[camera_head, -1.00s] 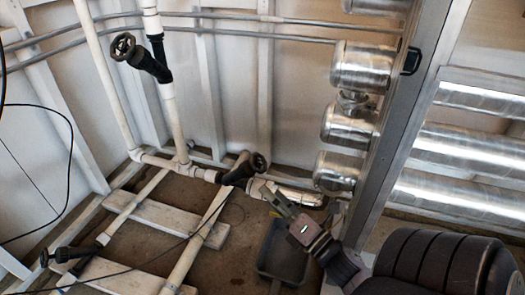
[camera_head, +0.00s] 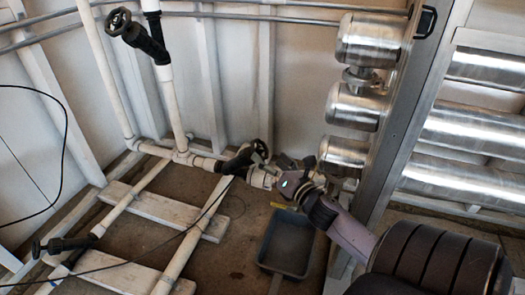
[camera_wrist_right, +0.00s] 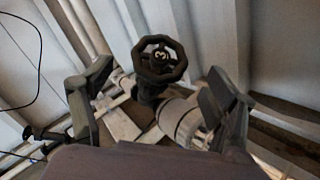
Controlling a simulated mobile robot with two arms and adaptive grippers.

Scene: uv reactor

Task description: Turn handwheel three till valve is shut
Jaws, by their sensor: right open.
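Handwheel three is a small black wheel (camera_head: 260,151) on a black valve body (camera_head: 238,162) in the white floor pipe. In the right wrist view the wheel (camera_wrist_right: 159,58) faces me with a white "3" on its hub. My right gripper (camera_head: 270,167) is just right of the wheel in the head view. In the right wrist view its open fingers (camera_wrist_right: 155,100) stand on either side of the picture, with the wheel between and beyond them, apart from both. The gripper is empty. My left gripper is out of view.
Another black handwheel (camera_head: 119,21) sits on the upright pipe at upper left, and one (camera_head: 37,249) at lower left. A grey bin (camera_head: 285,243) stands on the floor below my right arm. Silver cylinders (camera_head: 352,105) and a metal post (camera_head: 412,110) flank the arm.

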